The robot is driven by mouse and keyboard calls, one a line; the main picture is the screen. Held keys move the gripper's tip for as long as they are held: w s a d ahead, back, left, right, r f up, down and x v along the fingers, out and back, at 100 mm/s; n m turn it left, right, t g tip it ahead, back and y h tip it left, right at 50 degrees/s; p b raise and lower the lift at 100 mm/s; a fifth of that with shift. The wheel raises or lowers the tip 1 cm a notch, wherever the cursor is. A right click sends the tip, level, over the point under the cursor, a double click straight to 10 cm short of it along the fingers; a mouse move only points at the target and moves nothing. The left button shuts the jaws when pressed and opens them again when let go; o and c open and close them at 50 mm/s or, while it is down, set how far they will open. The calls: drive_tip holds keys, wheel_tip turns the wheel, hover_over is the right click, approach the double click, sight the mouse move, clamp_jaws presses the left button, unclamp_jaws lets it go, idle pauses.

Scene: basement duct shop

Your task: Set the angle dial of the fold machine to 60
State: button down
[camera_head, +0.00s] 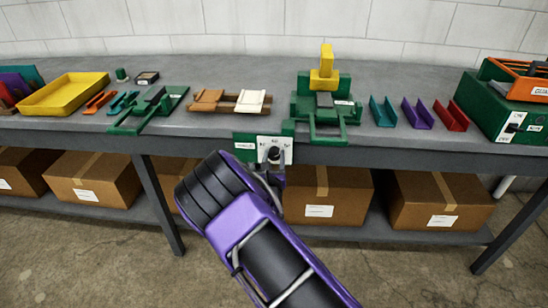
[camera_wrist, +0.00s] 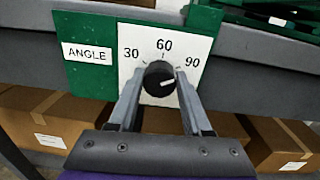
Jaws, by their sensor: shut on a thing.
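The angle dial is a black round knob (camera_wrist: 158,79) on a white plate (camera_wrist: 140,44) marked 30, 60 and 90. Its white pointer line points right and slightly up, on the 90 side and away from 60. The plate sits on a green panel (camera_wrist: 85,78) with an ANGLE label, at the bench's front edge. In the head view the white plate (camera_head: 284,147) shows just above my gripper (camera_head: 271,170). My gripper's two fingers, also in the wrist view (camera_wrist: 158,100), are shut on the knob from both sides.
A green machine with a yellow upright (camera_head: 327,62) stands on the bench above the panel. Coloured channels, a yellow tray (camera_head: 65,94) and a green box (camera_head: 480,115) also stand there. Cardboard boxes (camera_head: 325,197) fill the shelf below.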

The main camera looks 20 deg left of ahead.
drive_tip(key=shift+n, duration=0.3)
drive_tip(key=n+p, duration=0.3)
drive_tip(key=n, duration=0.1)
drive_tip(key=shift+a+r+n, duration=0.1)
drive_tip(key=shift+n, duration=0.2)
drive_tip(key=n+p, duration=0.2)
drive_tip(key=n, duration=0.4)
drive_tip(key=shift+p, duration=0.3)
drive_tip(key=shift+f+n, duration=0.2)
drive_tip(key=shift+n, duration=0.1)
drive_tip(key=shift+c, duration=1.7)
unclamp_jaws()
drive_tip(key=shift+s, duration=0.15)
drive_tip(key=p+v, duration=0.1)
drive_tip(key=v, duration=1.6)
drive_tip(key=shift+r, duration=0.2)
drive_tip(key=shift+s, duration=0.1)
